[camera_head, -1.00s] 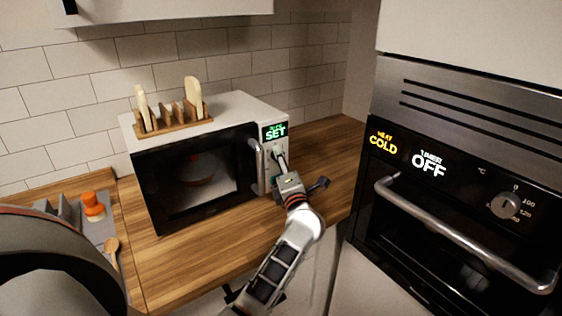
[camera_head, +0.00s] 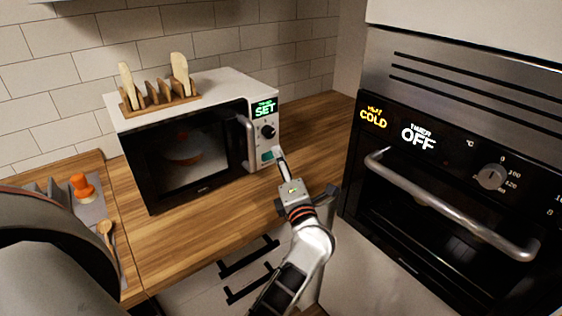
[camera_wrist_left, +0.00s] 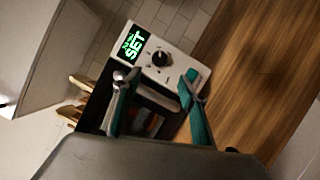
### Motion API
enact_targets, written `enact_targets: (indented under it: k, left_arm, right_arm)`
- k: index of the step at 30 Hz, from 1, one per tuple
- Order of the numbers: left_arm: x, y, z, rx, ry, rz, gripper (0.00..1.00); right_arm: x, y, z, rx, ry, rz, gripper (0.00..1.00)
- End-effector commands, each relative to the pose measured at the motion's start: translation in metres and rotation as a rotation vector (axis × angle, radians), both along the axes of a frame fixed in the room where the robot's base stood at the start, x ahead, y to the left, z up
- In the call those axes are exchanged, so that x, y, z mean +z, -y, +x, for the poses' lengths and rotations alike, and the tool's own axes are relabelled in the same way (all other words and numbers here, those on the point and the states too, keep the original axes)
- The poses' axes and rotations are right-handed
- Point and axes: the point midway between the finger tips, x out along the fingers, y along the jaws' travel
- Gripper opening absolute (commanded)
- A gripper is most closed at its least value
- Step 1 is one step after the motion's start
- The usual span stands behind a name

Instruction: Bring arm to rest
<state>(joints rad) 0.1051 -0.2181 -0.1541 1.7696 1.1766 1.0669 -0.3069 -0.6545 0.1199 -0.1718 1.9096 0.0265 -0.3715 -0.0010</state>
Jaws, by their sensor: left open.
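My left gripper (camera_head: 305,178) is in the head view, in front of the right end of the white microwave (camera_head: 232,88) and over the counter's front edge. Its fingers are apart and empty. In the left wrist view the two teal-lined fingers (camera_wrist_left: 158,98) are spread, with the microwave's control panel (camera_wrist_left: 160,58) beyond them. The panel has a lit SET display (camera_head: 264,108) and a black knob (camera_head: 268,132). The microwave door (camera_head: 190,155) is shut, and a reddish item (camera_head: 186,152) shows dimly through its glass. My right gripper is not in view.
An oven (camera_head: 450,190) with a protruding handle (camera_head: 440,205) stands at the right. An orange-topped item (camera_head: 82,187) and a wooden spoon (camera_head: 107,238) lie at the left. The wooden counter (camera_head: 305,125) right of the microwave is clear.

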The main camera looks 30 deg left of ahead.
Motion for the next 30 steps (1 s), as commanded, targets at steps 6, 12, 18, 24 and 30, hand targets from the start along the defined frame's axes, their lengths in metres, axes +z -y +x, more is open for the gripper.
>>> enact_targets:
  k: [6,12,18,24,30]
  left_arm:
    - [0.0,0.0,0.0,0.0,0.0,0.0,0.42]
    - [-0.001,0.002,-0.004,-0.018,-0.017,0.069,0.42]
    - [-0.018,0.038,-0.024,-0.177,-0.153,0.525,0.42]
    - [-0.108,0.112,-0.066,-0.488,-0.431,1.088,0.42]
    - [-0.222,0.145,-0.134,-0.775,-0.719,1.478,0.42]
  right_arm:
    - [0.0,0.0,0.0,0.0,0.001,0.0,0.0]
    - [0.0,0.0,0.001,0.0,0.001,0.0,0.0]
    - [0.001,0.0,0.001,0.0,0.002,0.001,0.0]
    - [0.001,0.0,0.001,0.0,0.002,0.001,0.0]
    - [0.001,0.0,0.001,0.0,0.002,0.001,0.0]
